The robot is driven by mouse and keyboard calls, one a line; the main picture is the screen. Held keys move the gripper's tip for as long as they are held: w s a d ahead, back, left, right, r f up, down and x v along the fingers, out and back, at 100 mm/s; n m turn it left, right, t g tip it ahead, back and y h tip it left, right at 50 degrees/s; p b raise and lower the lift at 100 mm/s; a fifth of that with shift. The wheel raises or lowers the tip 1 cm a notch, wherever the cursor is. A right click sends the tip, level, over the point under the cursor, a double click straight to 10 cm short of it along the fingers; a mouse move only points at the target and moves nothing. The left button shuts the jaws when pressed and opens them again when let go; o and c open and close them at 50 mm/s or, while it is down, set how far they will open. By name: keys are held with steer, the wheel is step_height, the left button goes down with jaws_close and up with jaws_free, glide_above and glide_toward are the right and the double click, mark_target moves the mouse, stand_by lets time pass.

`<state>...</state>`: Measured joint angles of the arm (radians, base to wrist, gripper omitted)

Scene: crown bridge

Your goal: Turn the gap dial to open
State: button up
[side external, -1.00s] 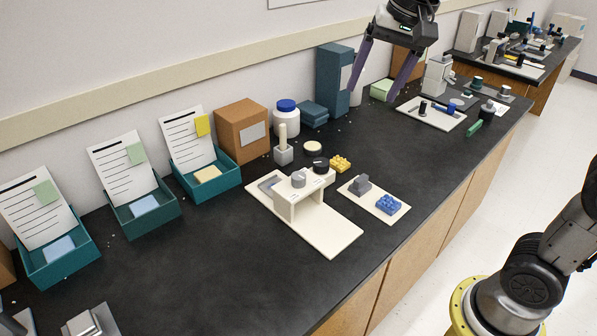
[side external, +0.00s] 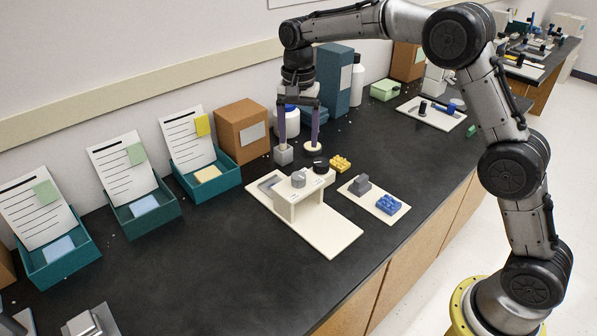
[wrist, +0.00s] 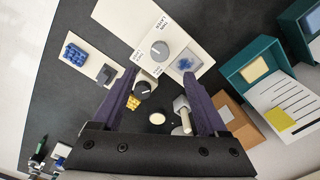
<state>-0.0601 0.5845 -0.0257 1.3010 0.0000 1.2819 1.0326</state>
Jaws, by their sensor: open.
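A cream bridge fixture (side external: 300,207) stands on a cream board, with small printed labels on top. A round grey dial (side external: 299,179) sits on it; it also shows in the wrist view (wrist: 160,51). A black dial (side external: 320,164) with a white pointer mark sits behind and to its right; it also shows in the wrist view (wrist: 142,90). I cannot read the labels well enough to tell which is the gap dial. My gripper (side external: 299,142) is open and empty, pointing down, above the bench just behind the dials and touching neither.
A grey block with a pale post (side external: 283,154) and a round cream disc (side external: 313,148) stand under my fingers. A yellow brick (side external: 340,163) lies beside the black dial. A small board (side external: 362,205) holds a grey part and a blue brick.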

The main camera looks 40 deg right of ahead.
mark_target(299, 175)
step_height(299, 175, down, 11)
stand_by(0.4)
jaws_close()
